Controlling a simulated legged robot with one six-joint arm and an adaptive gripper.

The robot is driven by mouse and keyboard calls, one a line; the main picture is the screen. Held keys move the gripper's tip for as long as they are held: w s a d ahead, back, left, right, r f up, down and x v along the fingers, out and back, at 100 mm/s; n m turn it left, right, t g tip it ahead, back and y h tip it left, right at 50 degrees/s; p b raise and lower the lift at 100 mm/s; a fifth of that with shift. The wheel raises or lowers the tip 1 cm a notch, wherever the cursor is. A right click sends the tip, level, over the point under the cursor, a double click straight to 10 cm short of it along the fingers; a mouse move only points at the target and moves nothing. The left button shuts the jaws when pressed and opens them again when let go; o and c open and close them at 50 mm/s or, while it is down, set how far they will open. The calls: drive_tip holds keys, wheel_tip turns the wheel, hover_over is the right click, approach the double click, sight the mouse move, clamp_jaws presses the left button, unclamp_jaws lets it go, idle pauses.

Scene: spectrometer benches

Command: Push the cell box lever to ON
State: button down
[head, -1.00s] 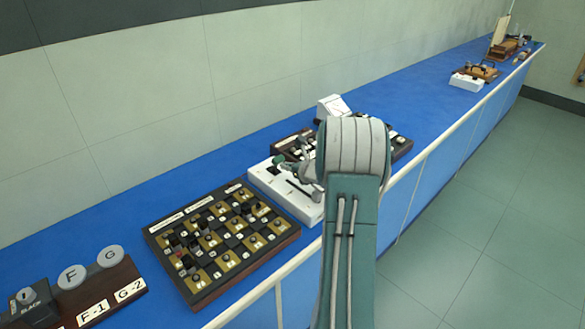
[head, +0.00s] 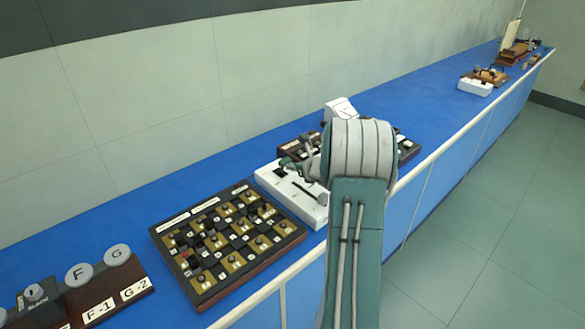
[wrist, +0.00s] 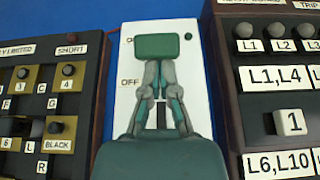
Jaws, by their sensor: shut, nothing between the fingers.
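The white cell box (head: 275,178) stands on the blue bench, left of my arm in the head view. In the wrist view, the cell box (wrist: 187,85) fills the middle. Its lever has a green handle (wrist: 157,46) near the top of the box, level with a label partly hidden behind it. The OFF label (wrist: 130,82) is lower, on the left side. My gripper (wrist: 156,66) is shut and empty, with its fingertips just below the handle in the picture. I cannot tell whether they touch it. The fingers hide part of the dark slot.
A dark panel with brass squares and knobs (head: 225,240) is close on the left of the box. Another dark panel with keys (wrist: 265,80) is close on its right. A white meter (head: 339,108) stands behind.

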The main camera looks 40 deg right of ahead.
sight(285, 159)
drive_tip(key=shift+w+r, duration=0.15)
drive_tip(key=shift+r, duration=0.05)
drive_tip(key=shift+w+r+g, duration=0.45)
drive_tip(key=shift+w+g, duration=0.15)
drive_tip(key=shift+g, duration=0.6)
drive_tip(key=shift+w+r+g, duration=0.2)
drive_tip(key=shift+w+g, duration=0.25)
drive_tip(key=shift+g, duration=0.2)
drive_tip(key=shift+w+r+g, duration=0.2)
drive_tip(key=shift+w+g, duration=0.2)
drive_tip(key=shift+g, duration=0.25)
drive_tip(key=shift+w+r, duration=0.2)
drive_tip(key=shift+w, duration=1.25)
drive_tip(key=shift+w, duration=0.1)
